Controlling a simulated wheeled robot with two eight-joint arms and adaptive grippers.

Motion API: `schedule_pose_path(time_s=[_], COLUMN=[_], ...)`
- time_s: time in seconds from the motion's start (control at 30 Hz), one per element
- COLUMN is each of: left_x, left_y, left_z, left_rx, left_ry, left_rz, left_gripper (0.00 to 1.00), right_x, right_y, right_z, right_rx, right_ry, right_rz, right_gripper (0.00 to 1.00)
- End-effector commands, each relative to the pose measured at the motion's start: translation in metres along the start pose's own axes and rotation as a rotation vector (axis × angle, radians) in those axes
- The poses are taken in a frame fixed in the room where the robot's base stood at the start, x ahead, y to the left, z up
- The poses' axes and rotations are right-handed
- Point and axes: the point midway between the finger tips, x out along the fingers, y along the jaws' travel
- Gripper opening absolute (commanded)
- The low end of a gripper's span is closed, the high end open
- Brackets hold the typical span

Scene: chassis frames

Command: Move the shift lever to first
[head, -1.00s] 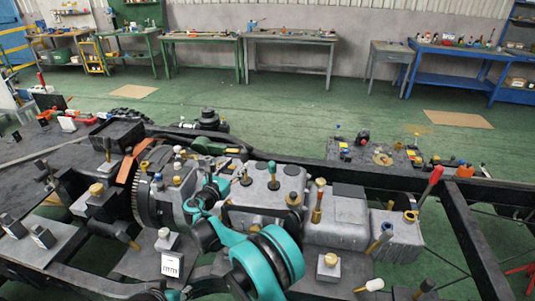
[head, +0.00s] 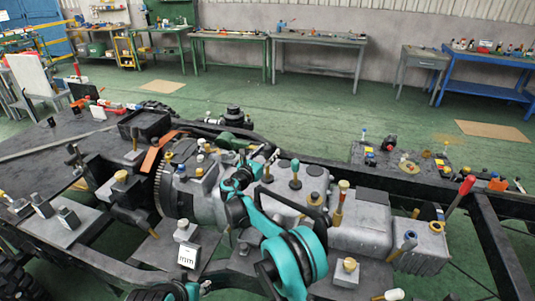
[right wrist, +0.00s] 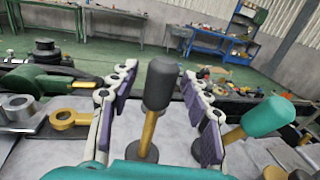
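A shift lever with a dark grey knob and a brass-coloured shaft shows in the right wrist view (right wrist: 160,84) and in the head view (head: 268,173). A similar lever with a teal knob (right wrist: 252,119) stands to its right, also in the head view (head: 295,168). Both rise from the grey gearbox housing (head: 292,196). My right gripper (right wrist: 160,95) is open; its purple-padded fingers stand on either side of the grey-knobbed lever, with gaps visible. In the head view my right gripper (head: 258,160) is beside that lever. At the bottom edge only part of my left arm shows; its gripper does not.
A red-handled lever (head: 464,188) and a brass-coloured post (head: 340,203) stand on the right of the housing. The black chassis rail (head: 395,187) runs behind. A toothed flywheel (head: 163,180) is at left.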

Motion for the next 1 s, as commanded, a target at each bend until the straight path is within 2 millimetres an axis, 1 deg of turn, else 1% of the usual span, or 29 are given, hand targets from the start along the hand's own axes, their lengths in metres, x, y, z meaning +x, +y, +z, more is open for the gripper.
schedule_pose_path(time_s=[0.03,0.07,0.1,0.17,0.2,0.37,0.47,0.57,0.73,0.83,1.0], left_x=[0.000,0.000,0.000,0.000,0.000,-0.001,-0.008,-0.019,-0.034,-0.037,-0.037], left_y=[0.000,0.000,0.000,0.000,0.000,0.000,0.000,0.000,0.000,0.000,0.000], left_z=[0.000,0.000,0.000,0.000,0.000,-0.001,-0.005,-0.013,-0.024,-0.027,-0.027], left_rx=[0.000,0.000,0.000,0.000,0.000,0.000,0.000,0.000,0.000,0.000,0.000], left_ry=[0.000,0.000,0.000,0.000,0.000,0.000,0.000,0.000,0.000,0.000,0.000], left_rz=[0.000,0.000,0.000,0.000,0.000,0.000,0.000,0.000,0.000,0.000,0.000], left_gripper=[0.40,0.40,0.40,0.40,0.40,0.40,0.40,0.40,0.40,0.40,0.40], right_x=[0.000,0.000,0.000,0.000,0.000,0.001,0.008,0.019,0.039,0.044,0.047], right_y=[0.000,0.000,0.000,0.000,0.000,0.000,0.001,0.003,0.007,0.009,0.009], right_z=[0.000,0.000,0.000,0.000,0.000,0.001,0.003,0.004,-0.001,-0.004,-0.008], right_rx=[0.000,0.000,0.000,0.000,0.000,-0.001,-0.008,-0.024,-0.053,-0.065,-0.071], right_ry=[0.000,0.000,0.000,0.000,0.000,0.006,0.050,0.136,0.282,0.334,0.359], right_rz=[0.000,0.000,0.000,0.000,0.000,-0.001,-0.003,-0.003,-0.004,-0.002,0.001], right_gripper=[0.37,0.29,0.19,0.03,0.00,0.00,0.00,0.00,0.00,0.00,0.00])
